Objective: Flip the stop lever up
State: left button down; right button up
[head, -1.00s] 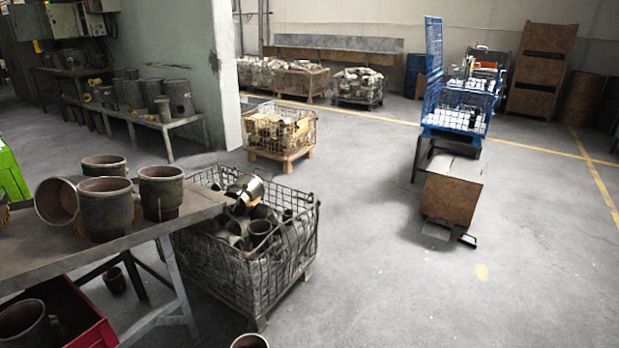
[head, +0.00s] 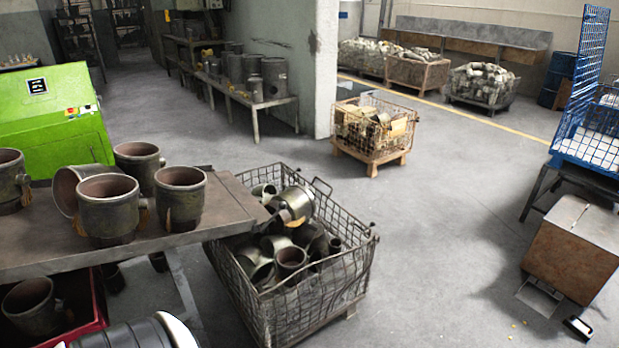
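I cannot make out a stop lever in the head view. A green machine cabinet (head: 52,128) stands at the left, behind a metal table. It has a small dark panel (head: 37,86) and some small red and yellow controls (head: 78,111) on its sloped face. These controls are too small to tell apart. Neither of my grippers is in view. A rounded grey and black shape at the bottom left edge may be part of my arm.
The metal table (head: 215,222) at the left holds several dark metal cups, with a red bin (head: 88,328) below. A wire crate of metal parts (head: 335,285) stands beside it. A brown box (head: 575,250) sits at right. The floor (head: 440,230) between is clear.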

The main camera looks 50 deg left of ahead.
aim_at(251, 206)
jog(key=i+u, duration=0.6)
jog(key=u, duration=0.15)
jog(key=i+l+u, duration=0.1)
jog(key=i+u, duration=0.25)
jog(key=i+j+u, duration=0.2)
jog(key=i+u, duration=0.75)
jog(key=k+j, duration=0.05)
jog(key=k, duration=0.05)
